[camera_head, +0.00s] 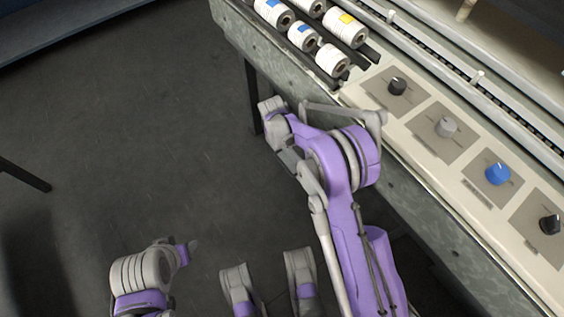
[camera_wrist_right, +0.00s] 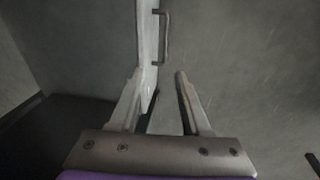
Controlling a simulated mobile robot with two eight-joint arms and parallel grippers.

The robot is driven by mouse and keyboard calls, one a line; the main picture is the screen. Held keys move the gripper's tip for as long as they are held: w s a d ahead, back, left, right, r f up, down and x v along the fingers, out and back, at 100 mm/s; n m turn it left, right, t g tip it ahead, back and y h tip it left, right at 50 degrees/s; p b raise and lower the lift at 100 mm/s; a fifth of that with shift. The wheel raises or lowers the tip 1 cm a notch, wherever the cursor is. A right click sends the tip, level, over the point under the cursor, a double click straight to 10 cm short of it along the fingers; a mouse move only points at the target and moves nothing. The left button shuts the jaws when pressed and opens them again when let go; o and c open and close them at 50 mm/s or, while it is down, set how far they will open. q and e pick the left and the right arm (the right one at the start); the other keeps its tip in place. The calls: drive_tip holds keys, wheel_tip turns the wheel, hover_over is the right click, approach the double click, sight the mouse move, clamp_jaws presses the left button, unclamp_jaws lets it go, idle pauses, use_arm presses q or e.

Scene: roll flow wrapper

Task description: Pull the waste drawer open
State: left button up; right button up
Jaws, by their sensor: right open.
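In the right wrist view a dark bar handle (camera_wrist_right: 164,38) stands out from the right side of a narrow pale panel (camera_wrist_right: 148,45), which looks like the waste drawer front seen nearly edge-on. My right gripper (camera_wrist_right: 162,85) is open, with nothing visible between its fingers. The handle lies ahead of the fingertips, roughly in line with the gap. The left finger overlaps the pale panel in the picture; contact cannot be told. In the head view my right arm hangs beside the machine, and the drawer is hidden. My left arm (camera_head: 145,275) is at the lower left; its jaw state is unclear.
The machine (camera_head: 300,70) runs diagonally along the right, with knobs, including a blue knob (camera_head: 497,173), on its top. Several white rolls (camera_head: 346,27) sit at its upper end. A machine leg (camera_head: 252,92) stands near my right gripper.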

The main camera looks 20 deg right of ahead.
approach(283, 164)
drive_tip(key=shift+n, duration=0.3)
drive_tip(key=f+b, duration=0.1)
drive_tip(key=f, duration=0.1)
drive_tip(key=f+b, duration=0.1)
drive_tip(key=f, duration=0.2)
drive_tip(key=w+d+f, duration=0.1)
drive_tip(key=f, duration=0.1)
drive_tip(key=shift+f+b, duration=0.4)
clamp_jaws()
idle(0.7)
